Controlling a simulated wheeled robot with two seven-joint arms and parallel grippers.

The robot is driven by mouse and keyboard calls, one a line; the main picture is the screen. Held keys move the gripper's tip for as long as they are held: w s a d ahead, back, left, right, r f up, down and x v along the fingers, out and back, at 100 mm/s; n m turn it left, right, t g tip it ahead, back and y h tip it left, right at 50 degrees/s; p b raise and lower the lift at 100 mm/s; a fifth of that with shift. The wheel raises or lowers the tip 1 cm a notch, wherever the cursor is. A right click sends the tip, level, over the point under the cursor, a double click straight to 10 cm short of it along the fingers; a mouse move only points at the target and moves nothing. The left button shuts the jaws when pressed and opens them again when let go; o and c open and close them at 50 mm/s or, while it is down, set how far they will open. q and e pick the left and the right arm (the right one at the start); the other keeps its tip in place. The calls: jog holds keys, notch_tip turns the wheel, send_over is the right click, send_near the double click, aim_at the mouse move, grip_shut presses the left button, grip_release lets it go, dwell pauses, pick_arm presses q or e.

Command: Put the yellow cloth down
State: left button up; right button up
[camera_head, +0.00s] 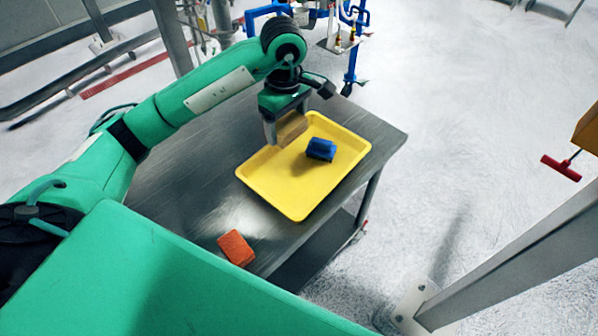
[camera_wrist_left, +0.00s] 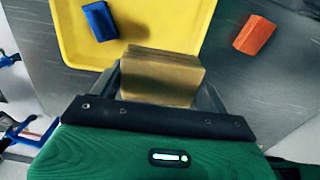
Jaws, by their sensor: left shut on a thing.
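The yellow cloth is a folded, tan-yellow block (camera_head: 291,129) held between the fingers of my left gripper (camera_head: 287,128). In the head view it is over the far left edge of a yellow tray (camera_head: 295,205). In the left wrist view the cloth (camera_wrist_left: 162,75) fills the space between the fingers, and the tray (camera_wrist_left: 150,18) lies beyond it. A blue cloth (camera_head: 321,149) lies in the tray. An orange cloth (camera_head: 236,248) lies on the bare table, outside the tray. My right gripper is in neither view.
The metal table (camera_head: 200,185) has free room left of the tray and between the tray and the orange cloth. A metal frame post (camera_head: 520,255) stands at the right. Blue-framed equipment (camera_head: 352,45) stands behind the table.

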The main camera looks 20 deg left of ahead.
pick_arm(q)
jog(key=p, duration=0.4)
send_over(289, 183)
notch_tip(289, 183, down, 15)
jog(key=shift+f, duration=0.1)
notch_tip(289, 183, down, 4)
jog(key=shift+r+p, duration=0.1)
jog(key=shift+p, duration=0.7)
jog(key=shift+f+b, duration=0.3)
jog(key=o, duration=1)
jog(key=shift+o, duration=0.2)
jog(key=shift+r, duration=0.1)
